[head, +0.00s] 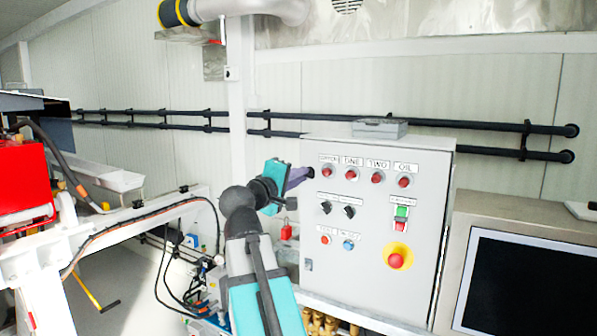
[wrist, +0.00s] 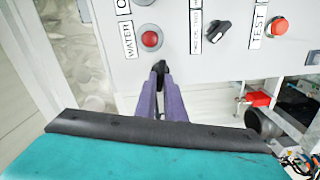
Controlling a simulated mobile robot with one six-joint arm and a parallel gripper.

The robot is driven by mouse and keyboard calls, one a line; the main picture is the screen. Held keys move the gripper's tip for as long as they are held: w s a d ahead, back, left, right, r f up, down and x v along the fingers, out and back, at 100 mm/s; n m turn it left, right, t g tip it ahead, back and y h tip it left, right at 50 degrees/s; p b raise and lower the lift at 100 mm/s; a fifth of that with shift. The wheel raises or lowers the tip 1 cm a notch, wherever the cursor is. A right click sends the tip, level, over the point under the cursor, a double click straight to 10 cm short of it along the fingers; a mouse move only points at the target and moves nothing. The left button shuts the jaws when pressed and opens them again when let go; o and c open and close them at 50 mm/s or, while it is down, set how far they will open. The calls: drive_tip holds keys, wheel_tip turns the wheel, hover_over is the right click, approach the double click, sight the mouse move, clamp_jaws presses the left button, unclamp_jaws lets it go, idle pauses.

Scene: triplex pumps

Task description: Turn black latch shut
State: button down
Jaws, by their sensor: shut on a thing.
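The black latch (wrist: 160,66) sits at the edge of the grey control cabinet (wrist: 235,50) in the wrist view, beside the red WATER light. In the head view the latch (head: 311,172) shows at the cabinet's upper left edge, below the label at the far left of the top row. My gripper (wrist: 160,82) has purple fingers that are closed on the latch from the left side of the cabinet. In the head view my gripper (head: 302,176) partly covers the latch. The latch's exact angle is hard to tell.
The cabinet door carries red lights, black knobs (head: 349,211) and a red emergency button (head: 395,261) on a yellow ring. A grey box (head: 380,128) lies on top. A monitor (head: 530,285) stands at right. A red padlock-like part (head: 286,232) hangs at the cabinet's left.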

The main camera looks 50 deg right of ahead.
drive_tip(key=shift+f+n+p, duration=0.1)
drive_tip(key=shift+n+p, duration=0.7)
drive_tip(key=shift+n, duration=0.7)
drive_tip(key=c, duration=1.8)
unclamp_jaws()
drive_tip(key=shift+c, duration=0.2)
drive_tip(key=b+v, duration=0.4)
drive_tip(key=v, duration=1)
drive_tip(key=shift+b, duration=0.35)
